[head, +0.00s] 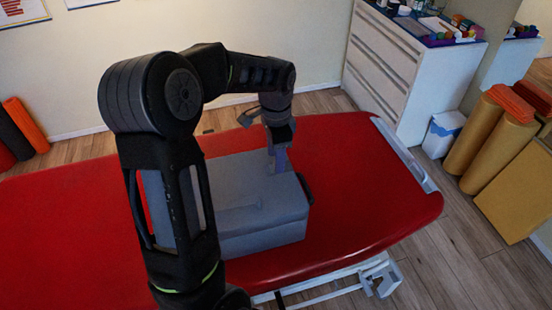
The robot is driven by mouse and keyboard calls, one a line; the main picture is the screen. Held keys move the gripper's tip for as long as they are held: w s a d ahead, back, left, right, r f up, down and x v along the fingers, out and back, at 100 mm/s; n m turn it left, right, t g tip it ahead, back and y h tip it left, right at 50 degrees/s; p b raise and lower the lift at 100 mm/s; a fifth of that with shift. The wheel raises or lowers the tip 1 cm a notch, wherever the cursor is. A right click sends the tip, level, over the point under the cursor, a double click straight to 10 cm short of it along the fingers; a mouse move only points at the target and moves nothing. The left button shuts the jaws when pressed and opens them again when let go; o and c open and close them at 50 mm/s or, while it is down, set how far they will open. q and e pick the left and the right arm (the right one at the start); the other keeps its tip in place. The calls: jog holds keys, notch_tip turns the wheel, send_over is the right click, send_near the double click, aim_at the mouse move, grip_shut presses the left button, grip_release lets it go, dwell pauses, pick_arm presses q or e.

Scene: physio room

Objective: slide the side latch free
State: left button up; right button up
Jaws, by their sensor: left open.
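A grey case (262,222) with its lid down lies on the red padded table. A dark fitting (306,188) sticks out at its right end; I cannot tell whether it is the side latch or a handle. My left gripper (280,162) points down at the back right part of the case lid. It is open, and I see nothing between its fingers. I cannot tell whether its tips touch the lid. My left arm hides the left part of the case. My right gripper is not in view.
The red table (375,190) is bare to the right of the case. A white drawer cabinet (385,65) with small items on top stands behind it. A white bin (441,134) and yellow rolls (488,140) stand on the floor at the right.

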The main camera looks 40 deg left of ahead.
pick_arm(q)
notch_tip(320, 180, up, 7)
jog(key=shift+f, duration=0.2)
jog(key=shift+c, duration=0.2)
jog(key=shift+f+b, duration=0.1)
jog(key=shift+b, duration=0.4)
jog(key=shift+c, duration=0.8)
jog(key=t+b, duration=0.1)
jog(key=b, duration=0.1)
jog(key=w+t+h+b, duration=0.1)
jog(key=b, duration=0.2)
jog(key=shift+d+f+b, duration=0.1)
jog(key=shift+d+b, duration=0.2)
jog(key=shift+b, duration=0.05)
jog(key=c, duration=0.4)
jog(key=shift+w+d+r+t+h+b, duration=0.15)
jog(key=shift+r+t+h+b, duration=0.15)
jog(key=shift+r+b, duration=0.15)
jog(key=shift+w+d+r+t+h+b, duration=0.1)
jog(key=shift+w+r+t+h+b, duration=0.05)
jog(key=shift+r+t+h+b, duration=0.3)
jog(key=c, duration=0.4)
jog(key=shift+r, duration=0.25)
grip_shut()
